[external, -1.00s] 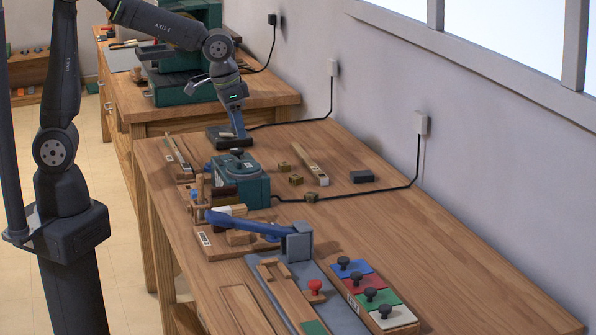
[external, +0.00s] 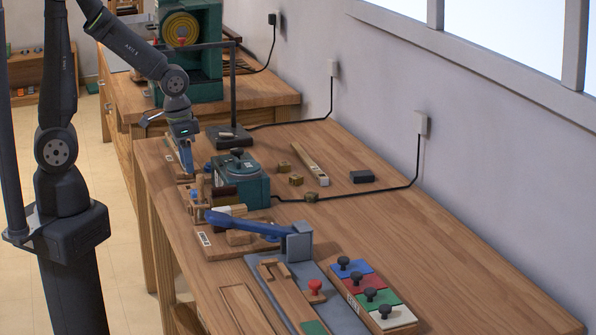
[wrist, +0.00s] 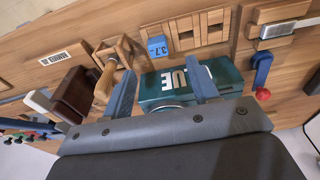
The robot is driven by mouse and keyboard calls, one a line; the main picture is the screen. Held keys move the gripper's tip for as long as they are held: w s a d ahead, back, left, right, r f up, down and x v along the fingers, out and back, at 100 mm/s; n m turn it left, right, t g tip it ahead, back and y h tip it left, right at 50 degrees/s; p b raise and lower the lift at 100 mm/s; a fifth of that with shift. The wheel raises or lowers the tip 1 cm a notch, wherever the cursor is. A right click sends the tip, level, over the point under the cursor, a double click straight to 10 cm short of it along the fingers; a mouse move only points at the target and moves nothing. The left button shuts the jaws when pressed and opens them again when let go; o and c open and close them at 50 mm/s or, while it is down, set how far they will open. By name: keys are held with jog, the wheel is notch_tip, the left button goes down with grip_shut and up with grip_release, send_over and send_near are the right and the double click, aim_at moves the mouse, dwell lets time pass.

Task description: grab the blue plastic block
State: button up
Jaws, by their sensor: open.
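The blue plastic block (wrist: 158,46) is a small cube marked "3.7" in the wrist view. It sits beside a wooden clamp-like piece and just beyond my fingertips, roughly in line with the gap between them. A small blue spot in the external view (external: 194,193), by the wooden fixture, appears to be this block, partly hidden. My gripper (wrist: 161,67) is open and empty, with its two blue fingers apart. In the external view my gripper (external: 187,171) points down above the bench's left end, near the block and apart from it.
A teal glue box (external: 250,187) stands right of the block. It also shows behind my right finger in the wrist view (wrist: 160,85). A wooden clamp with a handle (wrist: 108,76) is close on the left. A black stand (external: 235,136) is behind.

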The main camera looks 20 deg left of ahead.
aim_at(195, 191)
jog(key=shift+w+d+f, duration=0.15)
jog(key=shift+f, duration=1.75)
jog(key=shift+w+d+f, duration=0.1)
jog(key=shift+d+f, duration=0.1)
jog(key=shift+f, duration=0.65)
jog(key=shift+w+d+f, duration=0.1)
jog(key=shift+d+f, duration=0.1)
jog(key=shift+f, duration=0.6)
jog(key=shift+w+d+f, duration=0.1)
jog(key=shift+d+f, duration=0.1)
jog(key=shift+f, duration=0.65)
jog(key=c, duration=1)
